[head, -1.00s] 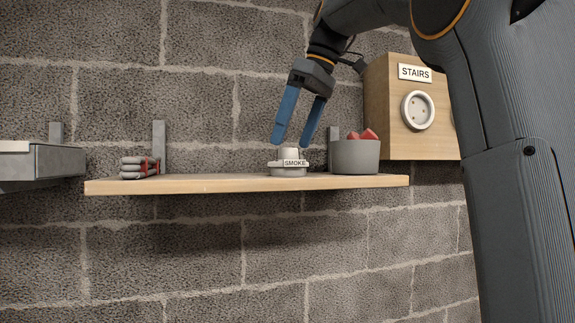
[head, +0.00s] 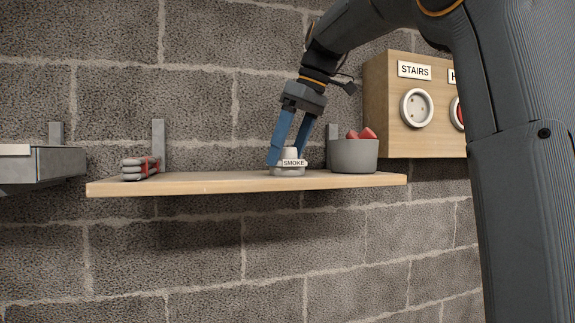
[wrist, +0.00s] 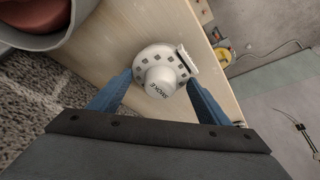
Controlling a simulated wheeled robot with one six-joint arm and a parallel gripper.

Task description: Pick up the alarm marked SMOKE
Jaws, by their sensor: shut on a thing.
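The alarm marked SMOKE (head: 288,170) is a small white round unit with a raised cap and a label plate. It sits on the wooden shelf (head: 220,184), left of a grey bucket. My gripper (head: 288,160) reaches down from above with its blue fingers on either side of the alarm, shut on it. In the wrist view the alarm (wrist: 160,72) lies between the two fingertips (wrist: 158,82), its cap lettering SMOKE upside down. The alarm still appears to rest on the shelf.
The grey bucket (head: 354,157) with red things in it stands close on the right. A bundle of grey and red items (head: 140,168) lies at the shelf's left. A wooden box (head: 400,140) with a STAIRS label is on the wall to the right. The shelf's middle-left is clear.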

